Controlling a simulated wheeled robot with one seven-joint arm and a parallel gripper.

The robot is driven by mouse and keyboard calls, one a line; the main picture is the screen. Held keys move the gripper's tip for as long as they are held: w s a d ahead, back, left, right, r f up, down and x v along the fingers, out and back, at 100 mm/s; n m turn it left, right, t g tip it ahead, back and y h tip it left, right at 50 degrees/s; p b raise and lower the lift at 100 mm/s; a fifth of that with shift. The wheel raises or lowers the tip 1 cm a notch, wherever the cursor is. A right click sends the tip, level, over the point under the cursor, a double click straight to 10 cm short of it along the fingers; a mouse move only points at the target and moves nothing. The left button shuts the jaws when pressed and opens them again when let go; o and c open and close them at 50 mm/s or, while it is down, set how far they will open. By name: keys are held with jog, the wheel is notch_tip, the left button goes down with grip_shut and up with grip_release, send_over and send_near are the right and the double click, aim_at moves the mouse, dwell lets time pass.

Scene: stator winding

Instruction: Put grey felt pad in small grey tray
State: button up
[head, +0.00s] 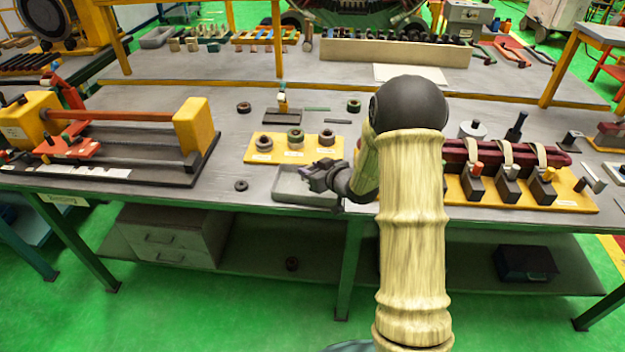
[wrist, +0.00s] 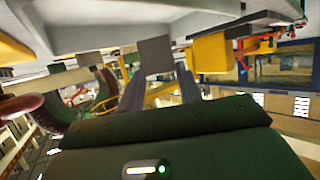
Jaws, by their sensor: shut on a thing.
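My gripper (head: 318,178) is over the right part of the small grey tray (head: 284,190), a shallow open tray at the front edge of the bench. In the wrist view, my gripper's two dark fingers (wrist: 157,76) are shut on the grey felt pad (wrist: 155,54), a small flat square piece. The pad stands out beyond the fingertips. In the head view the pad cannot be told apart from the gripper, and my arm covers the tray's right end. I cannot tell the exact height of the pad above the tray.
A yellow board (head: 255,152) with several rings stands just behind the tray. A dark ring (head: 241,185) lies to its left. A yellow and black winding fixture (head: 196,130) is at the left. A yellow rack (head: 575,195) with dark red bars is at the right.

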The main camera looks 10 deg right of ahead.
jog(key=shift+w+f, duration=0.1)
jog(key=shift+f, duration=1.85)
jog(key=shift+d, duration=0.25)
jog(key=shift+a+f, duration=0.1)
jog(key=shift+f, duration=0.05)
jog(key=o, duration=1)
jog(key=shift+a, duration=0.25)
jog(key=shift+c, duration=0.2)
jog(key=shift+s, duration=0.2)
jog(key=shift+d, duration=0.1)
jog(key=shift+r, duration=0.25)
jog(key=v, duration=1.2)
jog(key=shift+b, duration=0.45)
